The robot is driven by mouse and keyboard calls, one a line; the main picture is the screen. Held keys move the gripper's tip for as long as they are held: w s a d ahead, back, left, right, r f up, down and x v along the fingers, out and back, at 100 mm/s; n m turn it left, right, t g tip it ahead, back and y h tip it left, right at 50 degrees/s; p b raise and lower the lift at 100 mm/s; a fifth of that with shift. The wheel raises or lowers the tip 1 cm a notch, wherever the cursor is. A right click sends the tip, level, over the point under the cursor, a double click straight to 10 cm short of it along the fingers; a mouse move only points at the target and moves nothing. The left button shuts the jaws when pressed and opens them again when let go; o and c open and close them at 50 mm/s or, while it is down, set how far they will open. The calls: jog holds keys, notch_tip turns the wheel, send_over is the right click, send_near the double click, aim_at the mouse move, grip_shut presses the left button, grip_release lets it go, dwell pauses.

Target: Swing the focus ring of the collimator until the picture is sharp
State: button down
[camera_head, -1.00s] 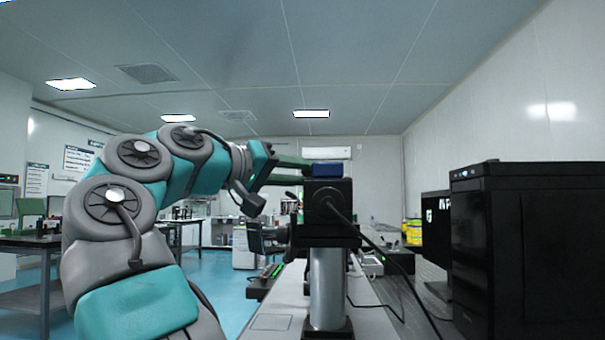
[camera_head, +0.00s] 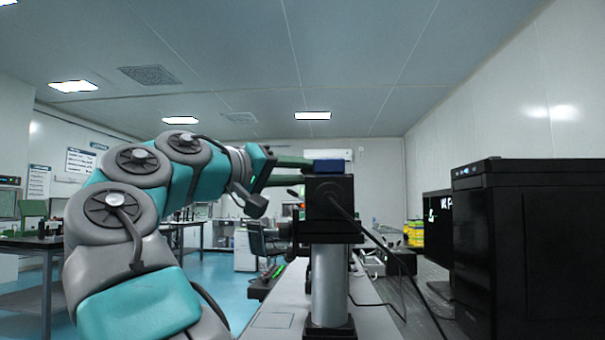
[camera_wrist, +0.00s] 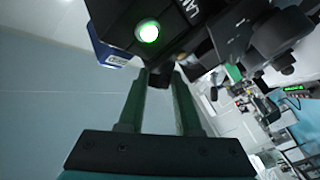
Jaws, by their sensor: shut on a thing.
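The collimator seems to be the black box-like device (camera_head: 328,205) on a silver post. A blue part sits on its top. My gripper (camera_head: 298,172) reaches in from the left; its green fingers meet the device's far upper side, and their tips are hidden behind it. In the wrist view my gripper (camera_wrist: 161,72) is shut on a small dark part under the black housing, probably the focus ring's lever. The housing (camera_wrist: 165,15) carries a lit green spot. The ring itself is not clearly visible. The monitor (camera_head: 438,225) on the right shows white marks, partly cut off.
A black computer case (camera_head: 545,250) stands close at the right and hides part of the monitor. Cables hang from the device to the right. A dark bench (camera_head: 25,245) stands far left. Blue floor lies open between bench and table.

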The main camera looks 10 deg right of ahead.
jog(key=c, duration=0.6)
grip_release()
jog(key=p+v, duration=0.1)
jog(key=v, duration=0.7)
